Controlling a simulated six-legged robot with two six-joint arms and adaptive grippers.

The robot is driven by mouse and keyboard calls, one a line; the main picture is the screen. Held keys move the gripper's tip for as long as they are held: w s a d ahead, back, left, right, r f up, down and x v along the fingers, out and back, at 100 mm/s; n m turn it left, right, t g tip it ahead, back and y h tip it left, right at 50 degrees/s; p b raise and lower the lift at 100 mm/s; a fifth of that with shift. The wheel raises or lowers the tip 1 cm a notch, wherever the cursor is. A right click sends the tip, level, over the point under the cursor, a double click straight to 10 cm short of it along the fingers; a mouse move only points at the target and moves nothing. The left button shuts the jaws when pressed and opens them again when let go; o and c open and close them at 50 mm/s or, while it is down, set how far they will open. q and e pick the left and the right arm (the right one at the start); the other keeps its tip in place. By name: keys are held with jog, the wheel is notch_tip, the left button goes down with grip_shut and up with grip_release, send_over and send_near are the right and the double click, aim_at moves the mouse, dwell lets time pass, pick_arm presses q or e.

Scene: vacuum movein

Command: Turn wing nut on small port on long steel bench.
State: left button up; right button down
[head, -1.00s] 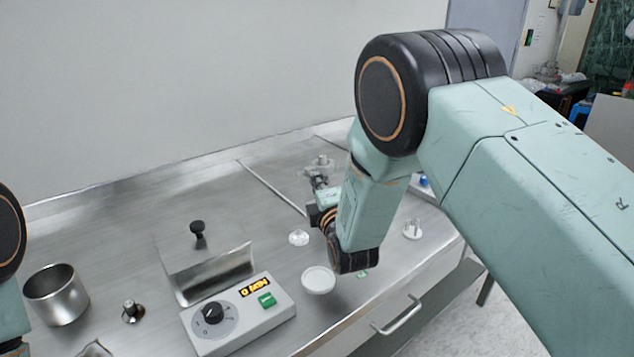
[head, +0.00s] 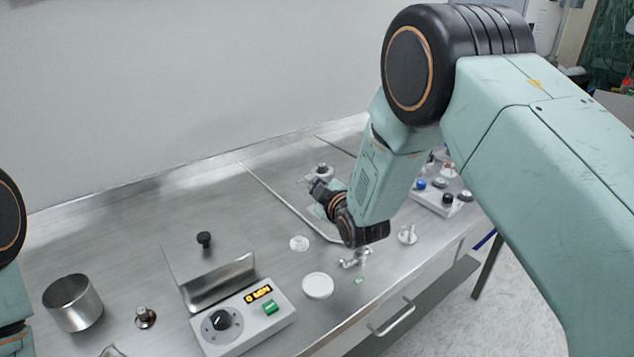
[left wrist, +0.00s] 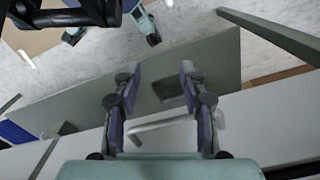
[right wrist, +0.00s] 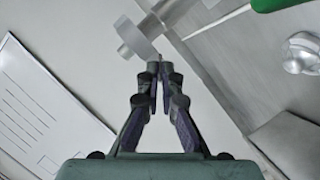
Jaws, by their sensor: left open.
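A steel port fitting (head: 320,171) stands toward the back of the long steel bench (head: 130,210). My right gripper (right wrist: 160,68) reaches toward it, its fingertips close together at a pale disc-like part of the metal fitting (right wrist: 134,36) in the right wrist view. The wing nut is not clear there, and I cannot tell whether a thin part sits between the tips.
A control box (head: 243,318) with a knob and green button, a steel cup (head: 73,302) and a white lid (head: 318,286) stand on the bench. Small fittings (head: 354,258) and (head: 407,235) lie near my right wrist. Open bench surface lies at the left back.

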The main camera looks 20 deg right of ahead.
jog(key=shift+w+d+r+m+g+y+p, duration=0.15)
jog(key=shift+m+g+y+p, duration=0.3)
jog(key=shift+m, duration=0.5)
jog(key=shift+d+m+g+y+p, duration=0.15)
jog(key=shift+m+g+y+p, duration=0.15)
jog(key=shift+m+y+p, duration=0.55)
jog(key=shift+w+d+r+m+g+y+p, duration=0.15)
jog(key=shift+m+g+y+p, duration=0.2)
jog(key=shift+m, duration=0.75)
jog(key=shift+s+f, duration=0.15)
jog(key=c, duration=1.6)
grip_release()
jog(key=shift+f, duration=0.1)
jog(key=shift+o, duration=0.2)
jog(key=v, duration=1.2)
